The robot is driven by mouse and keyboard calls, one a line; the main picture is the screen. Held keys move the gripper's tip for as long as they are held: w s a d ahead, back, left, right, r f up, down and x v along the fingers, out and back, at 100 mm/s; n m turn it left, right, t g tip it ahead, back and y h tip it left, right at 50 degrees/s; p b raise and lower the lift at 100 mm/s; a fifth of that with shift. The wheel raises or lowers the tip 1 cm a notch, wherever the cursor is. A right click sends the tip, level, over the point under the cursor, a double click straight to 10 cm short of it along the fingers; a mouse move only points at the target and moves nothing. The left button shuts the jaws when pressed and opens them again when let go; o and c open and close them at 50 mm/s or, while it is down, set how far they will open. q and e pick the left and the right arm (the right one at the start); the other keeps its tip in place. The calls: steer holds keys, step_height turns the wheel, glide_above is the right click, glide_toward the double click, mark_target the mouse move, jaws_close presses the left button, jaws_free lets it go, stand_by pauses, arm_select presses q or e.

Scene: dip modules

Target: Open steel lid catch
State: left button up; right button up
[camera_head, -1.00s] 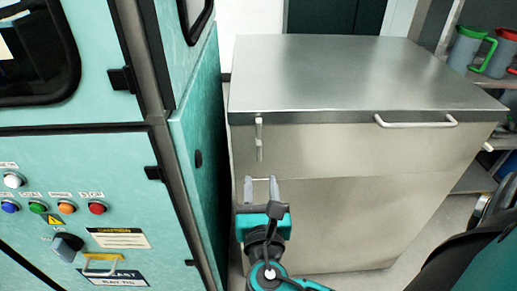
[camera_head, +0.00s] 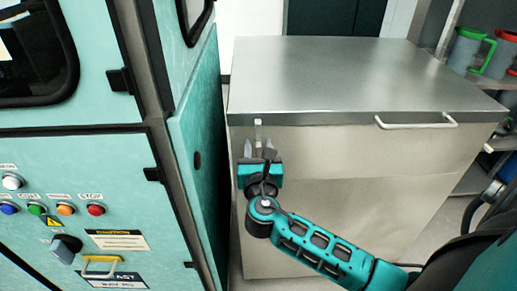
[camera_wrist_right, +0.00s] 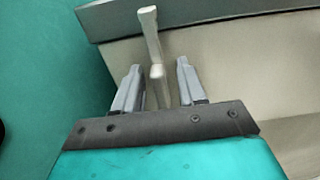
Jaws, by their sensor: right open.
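The steel lid catch (camera_head: 258,131) is a thin vertical pale bar on the front left of the steel box, just under its lid (camera_head: 340,75). My right gripper (camera_head: 258,147) is at the catch in the head view, its lower part hidden behind the gripper. In the right wrist view, the catch (camera_wrist_right: 153,45) stands between the two open fingers (camera_wrist_right: 157,85), with a gap on either side. The fingers do not visibly press on it. The lid lies flat and closed on the box. My left gripper is not in view.
A lid handle (camera_head: 415,122) is on the box's front right. A teal machine cabinet (camera_head: 195,150) with buttons stands close on the left, a narrow dark gap from the box. Jugs (camera_head: 468,48) stand on a shelf at right.

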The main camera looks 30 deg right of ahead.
steer(key=shift+c, duration=0.4)
steer(key=c, duration=0.6)
jaws_close()
